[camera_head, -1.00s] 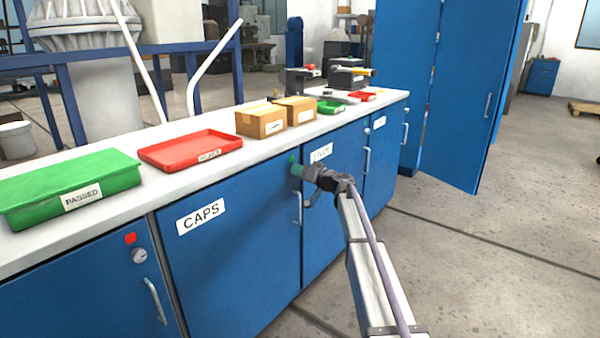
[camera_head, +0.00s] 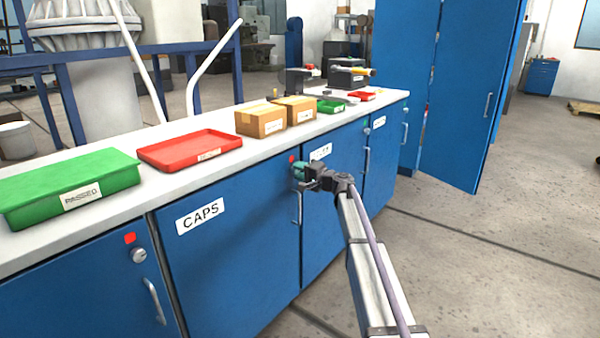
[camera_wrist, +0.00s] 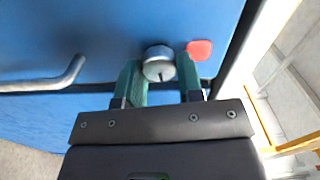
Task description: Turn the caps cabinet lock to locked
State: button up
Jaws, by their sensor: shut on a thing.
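The CAPS cabinet door (camera_head: 235,255) is blue, with a white CAPS label (camera_head: 201,215) and a bar handle (camera_head: 299,207). Its lock knob (camera_wrist: 158,62) is a round silver knob, seen in the wrist view with a dark slot mark on its face. A red indicator (camera_wrist: 199,50) sits beside it and also shows at the door's top right corner in the head view (camera_head: 291,159). My gripper (camera_wrist: 160,75) has green fingers on both sides of the knob and is shut on it. In the head view my gripper (camera_head: 299,170) hides the knob.
The handle (camera_wrist: 62,78) lies left of the knob in the wrist view. A neighbouring cabinet at lower left has a red indicator (camera_head: 130,239) and lock (camera_head: 138,255). Trays and boxes (camera_head: 262,119) stand on the worktop above. Open floor (camera_head: 480,260) lies to the right.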

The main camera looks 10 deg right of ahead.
jog(key=shift+m, duration=0.7)
jog(key=o, duration=0.9)
jog(key=shift+o, duration=0.2)
jog(key=v, duration=1)
jog(key=shift+s+d, duration=0.25)
jog(key=shift+s, duration=0.1)
